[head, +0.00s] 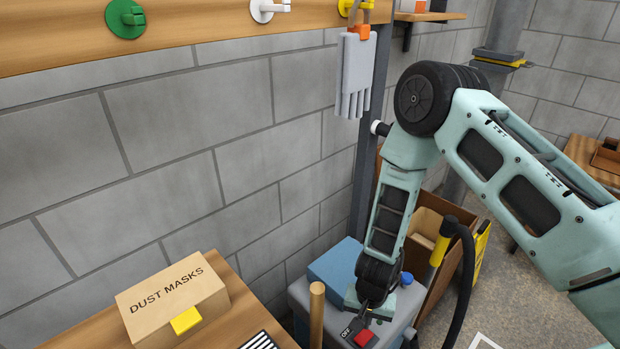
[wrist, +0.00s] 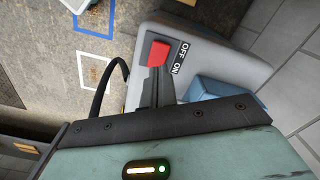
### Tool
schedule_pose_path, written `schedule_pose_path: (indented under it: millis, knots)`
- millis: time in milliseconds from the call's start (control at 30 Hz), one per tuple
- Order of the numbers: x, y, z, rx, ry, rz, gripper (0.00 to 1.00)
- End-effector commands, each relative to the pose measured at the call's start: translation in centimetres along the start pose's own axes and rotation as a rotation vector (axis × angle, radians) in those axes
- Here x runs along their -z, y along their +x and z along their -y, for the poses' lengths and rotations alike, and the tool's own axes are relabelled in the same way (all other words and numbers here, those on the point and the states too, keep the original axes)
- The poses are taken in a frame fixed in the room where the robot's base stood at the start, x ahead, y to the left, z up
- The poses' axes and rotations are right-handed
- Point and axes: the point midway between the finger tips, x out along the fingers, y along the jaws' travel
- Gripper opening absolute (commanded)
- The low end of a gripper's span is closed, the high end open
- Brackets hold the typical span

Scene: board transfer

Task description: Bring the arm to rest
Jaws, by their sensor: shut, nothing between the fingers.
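My arm reaches down from the right in the head view. My gripper (head: 362,312) is low over the grey machine (head: 398,325), pointing down near its red switch (head: 366,338). In the wrist view my gripper (wrist: 156,74) is shut and empty, with its fingertips close to the red switch (wrist: 158,56). I cannot tell whether the tips touch the switch. OFF and ON labels sit beside the switch. The machine's grey top (wrist: 205,62) also shows in the wrist view.
A DUST MASKS box (head: 175,300) stands on a wooden bench at lower left. Grey gloves (head: 354,75) hang from a hook rail above. A black hose with a yellow part (head: 439,250) stands right of the gripper. A block wall lies behind.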

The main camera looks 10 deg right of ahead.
Motion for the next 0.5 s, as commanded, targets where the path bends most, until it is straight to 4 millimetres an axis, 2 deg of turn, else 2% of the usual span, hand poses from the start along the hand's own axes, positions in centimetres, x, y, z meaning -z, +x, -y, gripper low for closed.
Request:
schedule_pose_path:
  millis: [67,167,333,500]
  knots:
    - [0.3,-0.6,0.1,0.008,-0.005,-0.004,0.00]
    - [1.4,-2.8,0.4,0.034,-0.029,-0.018,0.00]
    - [3.8,-9.6,0.5,0.102,-0.111,-0.054,0.00]
    - [5.0,-16.8,-0.8,0.145,-0.205,-0.092,0.00]
